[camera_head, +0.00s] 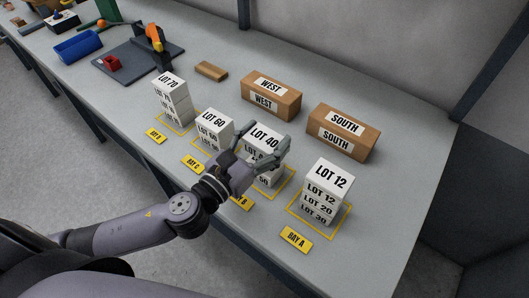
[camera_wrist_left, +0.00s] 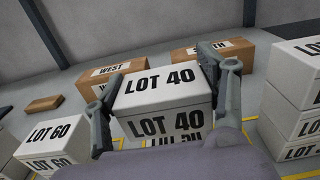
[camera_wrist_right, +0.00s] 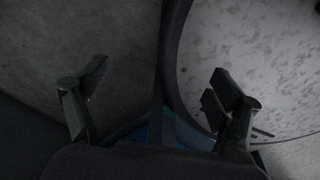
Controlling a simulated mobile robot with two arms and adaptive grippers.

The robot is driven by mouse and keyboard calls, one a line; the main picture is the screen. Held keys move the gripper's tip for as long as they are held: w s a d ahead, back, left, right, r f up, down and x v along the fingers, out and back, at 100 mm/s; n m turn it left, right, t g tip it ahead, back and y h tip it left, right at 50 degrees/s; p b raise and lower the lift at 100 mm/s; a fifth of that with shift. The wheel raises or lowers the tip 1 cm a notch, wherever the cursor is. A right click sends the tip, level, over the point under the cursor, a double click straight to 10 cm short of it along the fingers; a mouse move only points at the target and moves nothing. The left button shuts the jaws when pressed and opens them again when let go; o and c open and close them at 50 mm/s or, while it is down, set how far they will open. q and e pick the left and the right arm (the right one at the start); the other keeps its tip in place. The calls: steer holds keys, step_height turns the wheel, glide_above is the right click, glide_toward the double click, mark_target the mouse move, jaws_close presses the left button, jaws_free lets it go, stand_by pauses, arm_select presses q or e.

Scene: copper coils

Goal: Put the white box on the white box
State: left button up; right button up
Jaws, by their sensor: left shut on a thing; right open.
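A white box marked LOT 40 (camera_head: 264,136) sits at the top of a stack in the third bay from the left. My left gripper (camera_head: 262,147) has its fingers on both sides of this box and is shut on it. In the left wrist view, the LOT 40 box (camera_wrist_left: 165,90) lies between the two fingers. Other white stacks stand on the table: LOT 70 (camera_head: 169,83), LOT 60 (camera_head: 213,123) and LOT 12 (camera_head: 331,174), the last with LOT 20 and LOT 30 below. My right gripper (camera_wrist_right: 150,85) is open and empty, away from the table.
Brown boxes WEST (camera_head: 271,95) and SOUTH (camera_head: 343,131) stand behind the stacks. Yellow bay labels, such as BAY A (camera_head: 296,239), lie along the front. A small brown block (camera_head: 211,71), a blue bin (camera_head: 79,46) and a dark mat (camera_head: 125,66) are farther left.

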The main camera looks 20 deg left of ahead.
mark_target(264, 150)
arm_select(q)
step_height(264, 150, down, 4)
steer(key=shift+b, duration=0.7)
steer(key=shift+f, duration=0.2)
steer(key=o, duration=1.3)
arm_select(e)
steer(key=shift+a+f, duration=0.35)
steer(key=shift+f, duration=0.5)
steer(key=shift+d, duration=0.1)
